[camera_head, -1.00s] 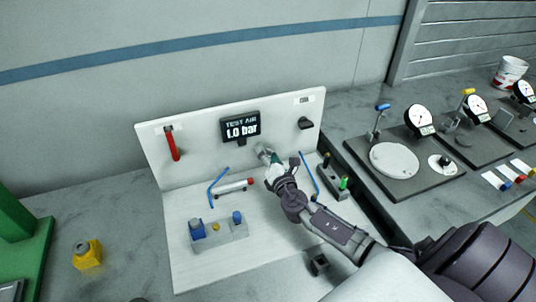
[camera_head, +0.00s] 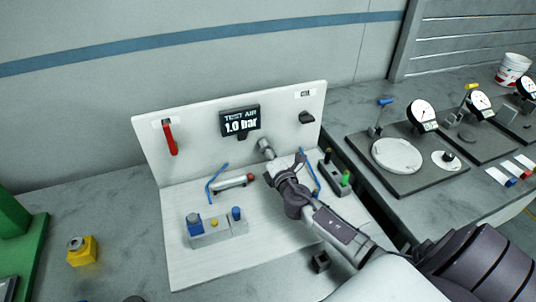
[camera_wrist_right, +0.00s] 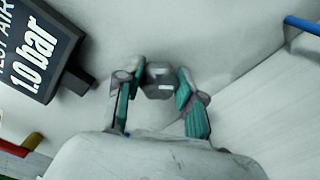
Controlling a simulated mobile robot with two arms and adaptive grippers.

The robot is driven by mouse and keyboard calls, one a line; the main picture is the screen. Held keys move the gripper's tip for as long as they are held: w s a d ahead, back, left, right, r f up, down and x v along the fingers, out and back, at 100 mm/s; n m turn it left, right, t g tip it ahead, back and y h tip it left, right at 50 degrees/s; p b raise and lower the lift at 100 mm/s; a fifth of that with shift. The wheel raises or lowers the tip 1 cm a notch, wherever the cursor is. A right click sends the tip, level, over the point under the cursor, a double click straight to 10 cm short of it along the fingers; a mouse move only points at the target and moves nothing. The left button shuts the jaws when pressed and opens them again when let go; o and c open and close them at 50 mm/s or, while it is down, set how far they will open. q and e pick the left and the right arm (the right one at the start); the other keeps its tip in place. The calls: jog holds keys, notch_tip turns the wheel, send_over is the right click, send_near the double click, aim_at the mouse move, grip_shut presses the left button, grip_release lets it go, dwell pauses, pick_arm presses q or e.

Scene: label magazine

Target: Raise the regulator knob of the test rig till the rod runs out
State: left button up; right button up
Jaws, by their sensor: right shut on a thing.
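The test rig has a white upright panel (camera_head: 200,150) and a white base plate (camera_head: 185,262). Its display (camera_head: 240,122) reads "TEST AIR 1.0 bar"; it also shows in the right wrist view (camera_wrist_right: 32,55). The grey regulator knob (camera_head: 265,147) sticks out below the display. My left gripper is not in view.
A red lever (camera_head: 170,138) and a black knob (camera_head: 306,117) sit on the panel. A grey block with blue buttons (camera_head: 218,234) stands in front. Blue hoses (camera_head: 217,178) flank the cylinder. A yellow block (camera_head: 82,250) is left; dial gauges (camera_head: 422,112) stand right.

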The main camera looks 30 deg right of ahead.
jog(key=o, duration=1.1)
jog(key=shift+o, duration=0.2)
jog(key=v, duration=1.2)
jog(key=shift+s, duration=0.1)
jog(key=shift+f, duration=0.1)
